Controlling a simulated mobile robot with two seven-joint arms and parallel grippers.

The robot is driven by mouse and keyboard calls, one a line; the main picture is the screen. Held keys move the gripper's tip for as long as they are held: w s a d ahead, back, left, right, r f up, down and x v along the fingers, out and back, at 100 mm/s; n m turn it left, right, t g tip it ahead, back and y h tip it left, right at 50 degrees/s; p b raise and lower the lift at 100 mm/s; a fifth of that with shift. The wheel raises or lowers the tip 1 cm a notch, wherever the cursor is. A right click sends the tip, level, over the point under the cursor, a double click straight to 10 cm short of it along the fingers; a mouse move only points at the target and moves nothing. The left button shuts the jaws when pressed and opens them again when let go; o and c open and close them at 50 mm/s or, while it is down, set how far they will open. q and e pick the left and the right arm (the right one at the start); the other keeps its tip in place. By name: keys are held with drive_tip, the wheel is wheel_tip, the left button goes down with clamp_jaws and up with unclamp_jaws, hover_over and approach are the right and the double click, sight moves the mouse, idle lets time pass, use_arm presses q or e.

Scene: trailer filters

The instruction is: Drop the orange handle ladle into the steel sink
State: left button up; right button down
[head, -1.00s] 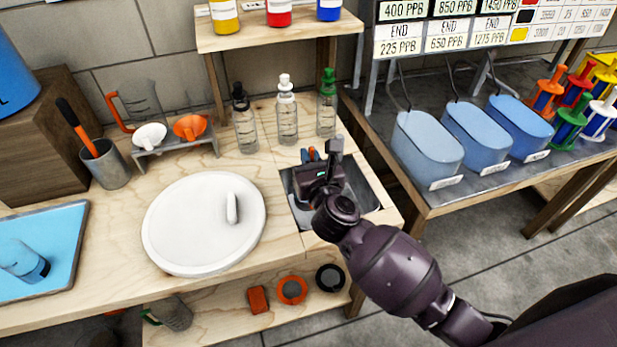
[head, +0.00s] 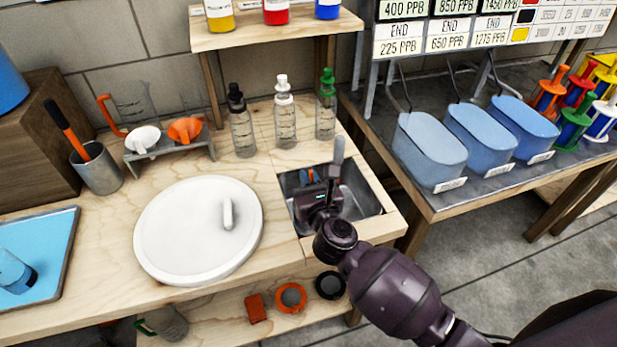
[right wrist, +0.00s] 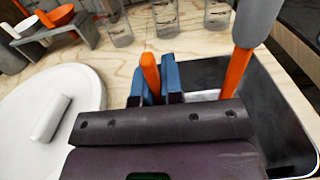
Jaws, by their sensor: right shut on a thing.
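My right gripper (head: 309,176) is low inside the opening of the steel sink (head: 367,202). In the right wrist view its blue fingers (right wrist: 162,82) are closed on an orange piece (right wrist: 150,75), which I take to be the ladle's handle. The ladle's bowl is hidden. Beside the fingers, a grey grip on an orange shaft (right wrist: 238,72) stands steeply over the sink. It also shows as an upright grey shape in the head view (head: 338,153). I cannot tell whether it joins the held piece. My left gripper is not in view.
A round white lid-like disc (head: 190,245) lies left of the sink. Several bottles (head: 285,122) stand behind it. A metal cup (head: 98,172) holds another orange-shafted tool. Blue tubs (head: 430,150) stand on the right table.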

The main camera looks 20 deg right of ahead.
drive_tip(key=shift+f, duration=0.5)
drive_tip(key=c, duration=1.3)
unclamp_jaws()
drive_tip(key=shift+o, duration=0.2)
drive_tip(key=shift+r, duration=0.1)
